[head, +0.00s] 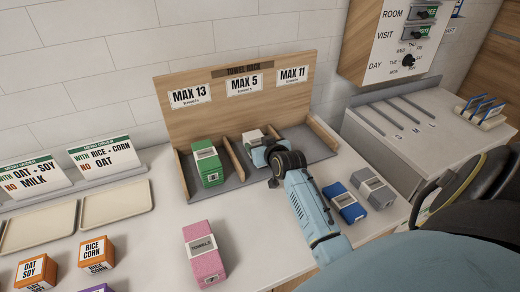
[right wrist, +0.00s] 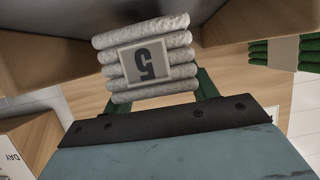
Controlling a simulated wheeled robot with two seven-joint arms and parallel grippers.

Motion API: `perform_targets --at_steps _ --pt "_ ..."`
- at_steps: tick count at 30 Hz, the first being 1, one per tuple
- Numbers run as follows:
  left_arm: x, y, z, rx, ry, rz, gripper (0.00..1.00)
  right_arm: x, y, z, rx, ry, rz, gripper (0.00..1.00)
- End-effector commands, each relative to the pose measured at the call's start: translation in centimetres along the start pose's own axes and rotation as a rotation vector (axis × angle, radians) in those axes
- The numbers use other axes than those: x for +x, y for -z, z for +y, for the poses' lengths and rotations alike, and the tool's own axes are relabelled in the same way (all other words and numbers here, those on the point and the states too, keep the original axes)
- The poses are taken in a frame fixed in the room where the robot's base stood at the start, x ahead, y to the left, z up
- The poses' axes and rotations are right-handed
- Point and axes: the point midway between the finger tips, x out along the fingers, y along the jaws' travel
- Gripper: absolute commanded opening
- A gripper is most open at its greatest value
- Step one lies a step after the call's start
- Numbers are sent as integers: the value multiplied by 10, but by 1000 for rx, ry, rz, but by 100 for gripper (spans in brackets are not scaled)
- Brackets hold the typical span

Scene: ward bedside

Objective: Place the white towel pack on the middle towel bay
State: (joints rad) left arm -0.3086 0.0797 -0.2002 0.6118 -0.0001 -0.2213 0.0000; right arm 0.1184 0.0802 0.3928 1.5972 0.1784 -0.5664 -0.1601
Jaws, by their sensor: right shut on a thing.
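The white towel pack (head: 252,136) is at the middle towel bay of the wooden towel rack (head: 220,118), under the MAX 5 sign (head: 244,85). In the right wrist view the pack (right wrist: 178,42) shows as a stack of folded layers with a label reading 5. My right gripper (head: 262,153) reaches into the bay from the front and is shut on the pack; its fingers are partly hidden behind the pack. Whether the pack touches the bay floor is hard to tell. My left gripper is out of view.
A green pack (head: 207,165) stands in the left bay; the right bay (head: 305,143) looks empty. Wooden dividers flank the middle bay. A pink pack (head: 203,252), a blue pack (head: 343,203) and a grey pack (head: 372,188) lie on the counter in front.

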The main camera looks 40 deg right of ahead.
Motion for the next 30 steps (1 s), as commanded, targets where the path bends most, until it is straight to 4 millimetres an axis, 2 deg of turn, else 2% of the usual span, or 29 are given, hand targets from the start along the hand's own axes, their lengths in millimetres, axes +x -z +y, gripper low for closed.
perform_targets --at_steps 3,6,15,16,20,30 --pt "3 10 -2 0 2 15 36 5 -12 0 -1 0 1 32" --pt "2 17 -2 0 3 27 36 6 -13 0 -1 -1 4 32" --pt "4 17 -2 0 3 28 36 7 -16 0 -2 0 3 32" --pt "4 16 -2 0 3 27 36 7 -17 0 -1 0 1 61" --pt "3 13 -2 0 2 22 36 7 -16 0 -1 0 1 78" --pt "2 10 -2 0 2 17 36 6 -13 0 -1 0 2 80"
